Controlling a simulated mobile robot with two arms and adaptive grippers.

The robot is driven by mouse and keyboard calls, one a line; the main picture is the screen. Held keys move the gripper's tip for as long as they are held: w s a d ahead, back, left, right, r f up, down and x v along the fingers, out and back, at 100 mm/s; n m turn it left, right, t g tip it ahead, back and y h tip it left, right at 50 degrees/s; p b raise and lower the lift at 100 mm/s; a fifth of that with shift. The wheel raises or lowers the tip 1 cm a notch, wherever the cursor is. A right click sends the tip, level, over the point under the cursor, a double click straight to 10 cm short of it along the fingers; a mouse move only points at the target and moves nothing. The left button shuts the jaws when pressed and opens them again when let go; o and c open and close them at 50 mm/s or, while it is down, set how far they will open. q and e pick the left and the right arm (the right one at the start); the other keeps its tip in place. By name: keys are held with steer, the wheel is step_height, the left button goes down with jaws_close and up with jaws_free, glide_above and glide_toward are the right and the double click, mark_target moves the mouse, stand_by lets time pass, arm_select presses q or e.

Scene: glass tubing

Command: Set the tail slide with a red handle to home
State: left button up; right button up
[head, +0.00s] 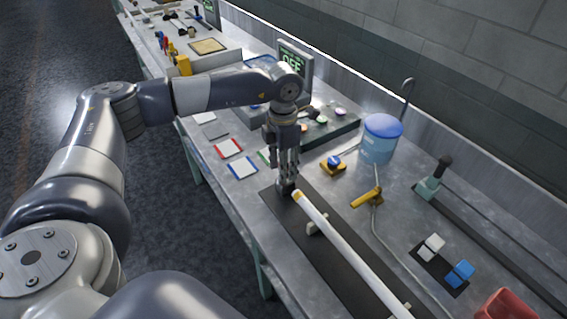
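I cannot make out a tail slide with a red handle in the head view. A teal slide-like block with a black handle (433,180) stands on a dark rail (490,237) at the right of the bench. My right gripper is not in view.
The tube lies over a dark mat (280,212) on small supports. A blue-lidded container (380,142), a yellow lever (367,198), a yellow block with a blue knob (333,165), white and blue blocks and a red bin (508,304) stand around. A screen (293,58) is behind my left wrist.

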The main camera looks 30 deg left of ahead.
arm_select(q)
steer(key=shift+f, duration=0.25)
jaws_close()
steer(key=shift+s+d+b, duration=0.15)
steer(key=shift+s+d, duration=0.2)
steer(key=shift+d, duration=0.55)
steer(key=shift+s+d+b, duration=0.15)
steer(key=shift+s+d, duration=0.2)
steer(key=shift+d, duration=0.5)
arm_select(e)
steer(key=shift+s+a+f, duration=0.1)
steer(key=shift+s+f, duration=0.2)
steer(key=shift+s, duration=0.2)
arm_select(q)
jaws_free()
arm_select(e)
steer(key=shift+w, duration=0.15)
arm_select(q)
step_height(320, 180, up, 12)
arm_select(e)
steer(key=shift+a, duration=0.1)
